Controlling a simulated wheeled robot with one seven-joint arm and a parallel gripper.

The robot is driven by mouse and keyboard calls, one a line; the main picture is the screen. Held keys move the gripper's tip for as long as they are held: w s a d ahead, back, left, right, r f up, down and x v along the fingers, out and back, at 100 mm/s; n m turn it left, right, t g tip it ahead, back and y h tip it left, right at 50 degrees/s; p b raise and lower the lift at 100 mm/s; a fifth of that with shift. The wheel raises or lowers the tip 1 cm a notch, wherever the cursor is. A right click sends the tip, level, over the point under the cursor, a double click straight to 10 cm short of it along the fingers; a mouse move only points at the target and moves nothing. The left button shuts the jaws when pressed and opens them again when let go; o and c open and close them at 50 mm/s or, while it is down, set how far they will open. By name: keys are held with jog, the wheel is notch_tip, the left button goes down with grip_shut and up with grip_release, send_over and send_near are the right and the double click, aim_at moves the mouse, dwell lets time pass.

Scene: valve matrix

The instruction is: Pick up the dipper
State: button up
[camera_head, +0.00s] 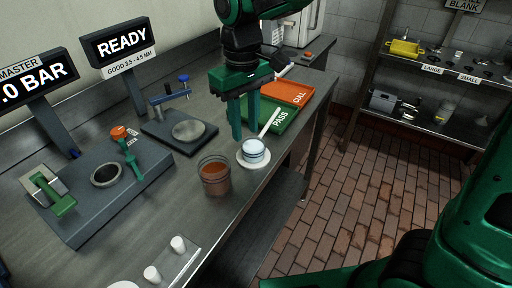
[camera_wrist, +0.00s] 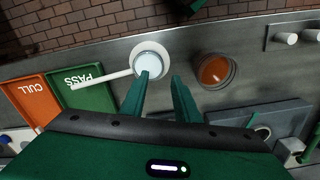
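The dipper (camera_head: 254,152) is a small pale blue-white cup with a long white handle, resting on a white saucer (camera_head: 256,166) near the bench's front edge. In the wrist view the dipper (camera_wrist: 149,66) is near the top centre, its handle running left across the green PASS tray. My gripper (camera_head: 246,133) is open and points down, above and slightly behind the dipper in the head view. In the wrist view my gripper (camera_wrist: 160,78) shows two parted fingers with nothing between them; the left fingertip overlaps the cup's lower edge. I cannot tell if it touches.
A brown pot of orange liquid (camera_head: 214,175) stands close beside the saucer. The green PASS tray (camera_head: 287,124) and orange CULL tray (camera_head: 297,91) lie behind. A gauge stand (camera_head: 188,130) and valve fixture (camera_head: 106,174) are left. White cylinders (camera_head: 178,244) stand on a front strip.

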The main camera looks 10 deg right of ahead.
aim_at(245, 158)
jog(key=shift+w+a+f, duration=0.1)
jog(key=shift+w+f, duration=0.05)
jog(key=shift+f, duration=1.75)
jog(key=shift+w+a+f, duration=0.1)
jog(key=shift+f, duration=1.75)
grip_shut()
